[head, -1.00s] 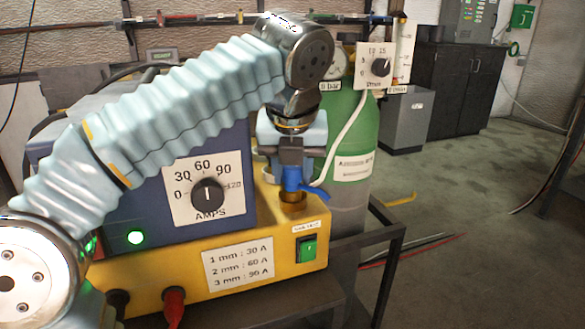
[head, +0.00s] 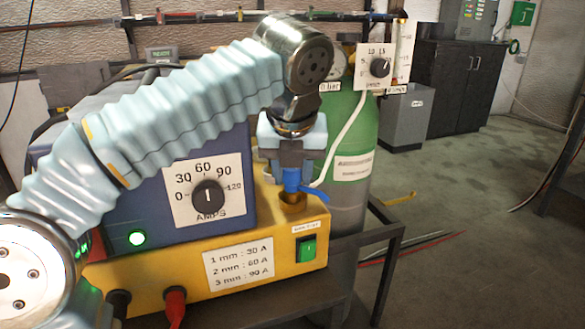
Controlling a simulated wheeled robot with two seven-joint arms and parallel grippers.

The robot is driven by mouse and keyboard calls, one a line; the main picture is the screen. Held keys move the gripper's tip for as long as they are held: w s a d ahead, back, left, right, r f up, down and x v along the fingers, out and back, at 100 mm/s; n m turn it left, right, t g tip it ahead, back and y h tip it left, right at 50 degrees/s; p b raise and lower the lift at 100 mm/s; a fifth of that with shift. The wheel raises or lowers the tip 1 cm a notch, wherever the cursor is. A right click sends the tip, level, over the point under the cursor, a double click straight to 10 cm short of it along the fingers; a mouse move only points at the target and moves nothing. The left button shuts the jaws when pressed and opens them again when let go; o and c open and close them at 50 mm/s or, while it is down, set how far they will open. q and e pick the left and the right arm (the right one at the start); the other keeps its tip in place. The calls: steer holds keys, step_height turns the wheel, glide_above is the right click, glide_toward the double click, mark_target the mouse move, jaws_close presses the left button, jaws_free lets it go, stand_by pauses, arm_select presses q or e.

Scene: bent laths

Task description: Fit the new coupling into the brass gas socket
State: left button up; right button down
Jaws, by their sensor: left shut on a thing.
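My left gripper (head: 291,178) points down over the right end of the yellow machine and is shut on a blue coupling (head: 292,188). A white hose runs from the coupling up to the right. The brass gas socket (head: 293,201) sits on the top of the yellow unit, right below the coupling. The coupling's lower end is at the socket's mouth; I cannot tell whether it is inside or just above it. My right gripper is not in view.
The blue power unit with an amps dial (head: 208,196) stands left of the gripper. A green gas cylinder (head: 350,140) stands close behind on the right, with a flow dial (head: 379,67) above. A green switch (head: 306,248) is on the yellow front. Open floor lies to the right.

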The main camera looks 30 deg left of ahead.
arm_select(q)
steer(key=shift+p, duration=0.3)
stand_by(0.6)
steer(key=shift+f, duration=0.1)
steer(key=o, duration=1.2)
steer(key=shift+c, duration=0.2)
steer(key=p+v, duration=0.2)
steer(key=v, duration=1.1)
steer(key=shift+s+r+p, duration=0.2)
steer(key=shift+r+p, duration=0.1)
steer(key=shift+r, duration=0.05)
steer(key=shift+d, duration=0.1)
